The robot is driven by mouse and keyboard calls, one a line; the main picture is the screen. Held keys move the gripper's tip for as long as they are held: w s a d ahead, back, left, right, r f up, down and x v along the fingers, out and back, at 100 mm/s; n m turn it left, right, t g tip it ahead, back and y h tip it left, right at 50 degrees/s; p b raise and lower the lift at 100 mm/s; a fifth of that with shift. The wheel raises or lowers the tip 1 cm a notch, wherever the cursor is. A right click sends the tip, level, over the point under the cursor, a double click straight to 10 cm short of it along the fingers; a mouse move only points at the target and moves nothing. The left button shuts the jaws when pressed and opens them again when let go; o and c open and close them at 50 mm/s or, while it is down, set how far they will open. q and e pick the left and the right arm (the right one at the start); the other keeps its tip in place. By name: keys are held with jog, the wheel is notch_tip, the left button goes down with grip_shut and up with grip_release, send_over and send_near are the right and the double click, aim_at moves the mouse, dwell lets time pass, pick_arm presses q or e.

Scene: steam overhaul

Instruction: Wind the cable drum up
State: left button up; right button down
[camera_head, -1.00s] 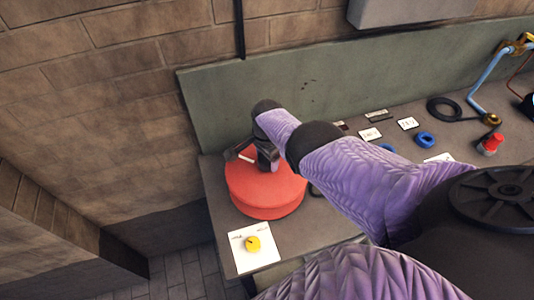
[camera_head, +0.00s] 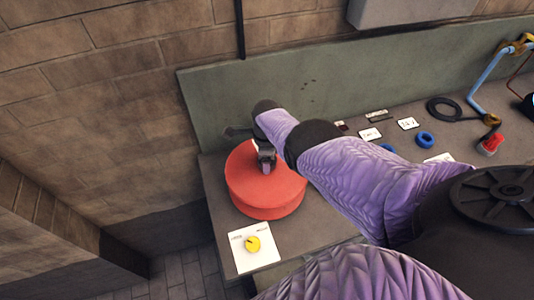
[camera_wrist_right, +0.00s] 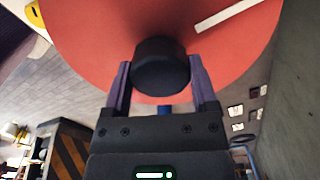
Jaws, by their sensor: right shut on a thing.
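The red cable drum (camera_head: 265,185) lies flat on the left end of the grey bench. It fills the top of the right wrist view (camera_wrist_right: 100,45), where a white stripe (camera_wrist_right: 228,15) shows on its face. A black round knob (camera_wrist_right: 162,65) stands on the drum near its edge. My right gripper (camera_head: 266,163) is above the drum, and in the wrist view its two fingers (camera_wrist_right: 160,75) are shut on the knob from both sides. My left gripper is not in view.
A green-grey back panel (camera_head: 215,100) stands close behind the drum. Blue rings (camera_head: 424,138), a black coil (camera_head: 443,108) and a red-topped part (camera_head: 492,145) lie to the right.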

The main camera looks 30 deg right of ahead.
jog(key=shift+w+r, duration=0.1)
jog(key=shift+w, duration=0.05)
dwell(0.4)
grip_release()
notch_tip(320, 180, up, 10)
jog(key=p, duration=0.9)
